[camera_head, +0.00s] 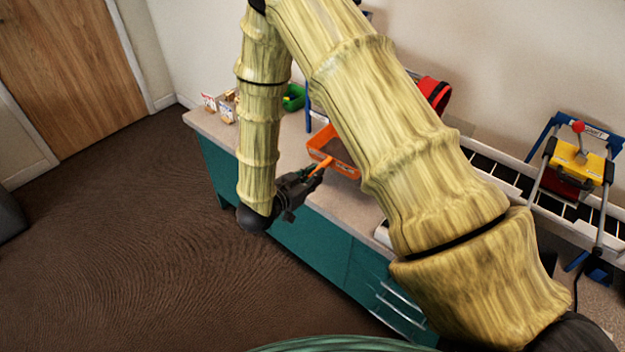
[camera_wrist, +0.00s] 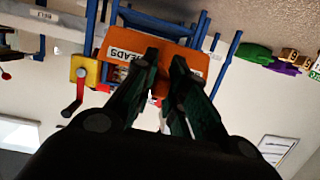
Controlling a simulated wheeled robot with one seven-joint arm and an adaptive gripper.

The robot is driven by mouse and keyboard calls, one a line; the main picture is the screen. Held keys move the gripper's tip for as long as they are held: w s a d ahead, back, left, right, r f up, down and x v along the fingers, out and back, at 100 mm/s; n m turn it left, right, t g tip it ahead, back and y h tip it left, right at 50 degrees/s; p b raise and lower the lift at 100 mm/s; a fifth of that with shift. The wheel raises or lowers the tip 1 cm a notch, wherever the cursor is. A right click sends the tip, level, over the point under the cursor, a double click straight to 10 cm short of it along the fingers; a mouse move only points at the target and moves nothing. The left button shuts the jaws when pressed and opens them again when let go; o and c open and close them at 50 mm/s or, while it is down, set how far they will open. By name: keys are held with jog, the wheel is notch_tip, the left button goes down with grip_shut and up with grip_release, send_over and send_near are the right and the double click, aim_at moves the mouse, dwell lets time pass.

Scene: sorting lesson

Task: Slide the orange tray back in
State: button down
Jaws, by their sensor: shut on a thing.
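The orange tray (camera_head: 348,168) is an open box standing out over the counter, with dark contents. Its far end is hidden behind my arm. In the wrist view its orange front (camera_wrist: 188,57) carries a white label, partly covered, ending in "EADS". My gripper (camera_head: 318,170) is at the tray's near side, shut on its small orange handle. In the wrist view the fingers (camera_wrist: 164,82) close on an orange knob at the front's middle. A blue frame (camera_wrist: 228,52) surrounds the tray there; in the head view my arm hides most of it.
The pale counter (camera_head: 212,124) tops a teal cabinet (camera_head: 310,240). A green bin (camera_head: 293,97) and small boxes (camera_head: 226,108) stand at its left end. A yellow device (camera_head: 577,165) on a blue-footed stand is at right. A yellow block with a red crank (camera_wrist: 80,75) sits beside the frame.

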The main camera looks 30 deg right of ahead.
jog(key=shift+s+f+b+x, duration=0.1)
jog(key=shift+b+x, duration=0.7)
jog(key=shift+x, duration=1.45)
jog(key=shift+s+f+b+x, duration=0.15)
jog(key=shift+b+x, duration=0.6)
jog(key=shift+x, duration=1.5)
jog(key=shift+s+f+b+x, duration=0.1)
jog(key=shift+b+x, duration=0.7)
jog(key=shift+x, duration=1.5)
jog(key=shift+w+d, duration=0.5)
jog(key=shift+d, duration=0.7)
jog(key=shift+w+d, duration=0.5)
jog(key=shift+d, duration=0.7)
jog(key=shift+w+d, duration=0.45)
jog(key=shift+d, duration=0.85)
jog(key=shift+f, duration=0.4)
